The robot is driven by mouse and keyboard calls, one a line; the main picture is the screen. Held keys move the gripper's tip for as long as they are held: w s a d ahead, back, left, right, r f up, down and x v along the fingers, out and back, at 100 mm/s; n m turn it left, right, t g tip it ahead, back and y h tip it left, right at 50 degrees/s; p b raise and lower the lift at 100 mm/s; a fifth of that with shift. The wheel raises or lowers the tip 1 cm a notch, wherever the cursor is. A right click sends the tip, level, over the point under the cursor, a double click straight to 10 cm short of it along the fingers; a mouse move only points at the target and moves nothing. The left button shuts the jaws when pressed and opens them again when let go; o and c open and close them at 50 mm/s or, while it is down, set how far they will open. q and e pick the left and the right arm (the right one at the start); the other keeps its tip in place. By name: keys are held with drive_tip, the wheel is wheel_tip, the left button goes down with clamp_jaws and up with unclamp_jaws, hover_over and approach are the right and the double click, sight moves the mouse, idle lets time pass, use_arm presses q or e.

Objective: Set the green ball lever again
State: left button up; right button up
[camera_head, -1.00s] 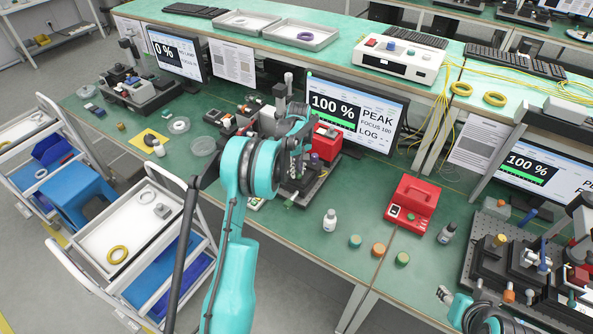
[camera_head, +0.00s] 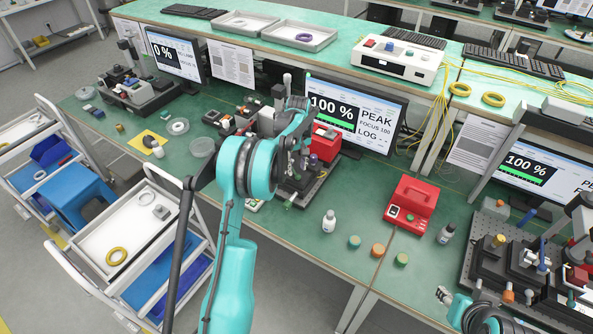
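The fiber bench (camera_head: 318,186) stands on the green table in front of a monitor (camera_head: 355,118) reading 100 %, PEAK, FOCUS 100, LOG. A small green tip (camera_head: 288,204) shows at the bench's front edge; I cannot tell whether it is the green ball lever. My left arm reaches over the bench from the left, and my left gripper (camera_head: 299,162) points down among its parts. My arm and the parts hide its fingertips, so contact and opening cannot be told. My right arm shows at the bottom right, its gripper not clear.
A red box (camera_head: 328,142) stands on the bench. A white bottle (camera_head: 329,221), coloured caps (camera_head: 378,250) and a red case (camera_head: 412,203) stand to the right. Another bench (camera_head: 530,262) is at far right. A trolley (camera_head: 120,240) stands left.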

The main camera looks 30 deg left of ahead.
use_arm(q)
wheel_tip(320, 180, up, 9)
drive_tip(key=shift+r, duration=0.2)
drive_tip(key=shift+w+d, duration=0.1)
idle(0.4)
drive_tip(key=s+d+r+m+t+b, duration=0.1)
drive_tip(key=s+d+r+m+t, duration=0.15)
drive_tip(key=s+d+r, duration=0.35)
drive_tip(key=s+d+r+m+t+b, duration=0.1)
drive_tip(key=s+d+r+m, duration=0.2)
drive_tip(key=s, duration=0.4)
drive_tip(key=s+d+f+m+t+b, duration=0.1)
drive_tip(key=s+d+f, duration=0.3)
drive_tip(key=s, duration=0.5)
drive_tip(key=s+d+f+m+t+b, duration=0.1)
drive_tip(key=s+d+f+m+t, duration=0.2)
drive_tip(key=s, duration=0.6)
drive_tip(key=shift+s+d+f+m, duration=0.4)
drive_tip(key=shift+d+f+m, duration=0.4)
drive_tip(key=shift+f+m, duration=0.05)
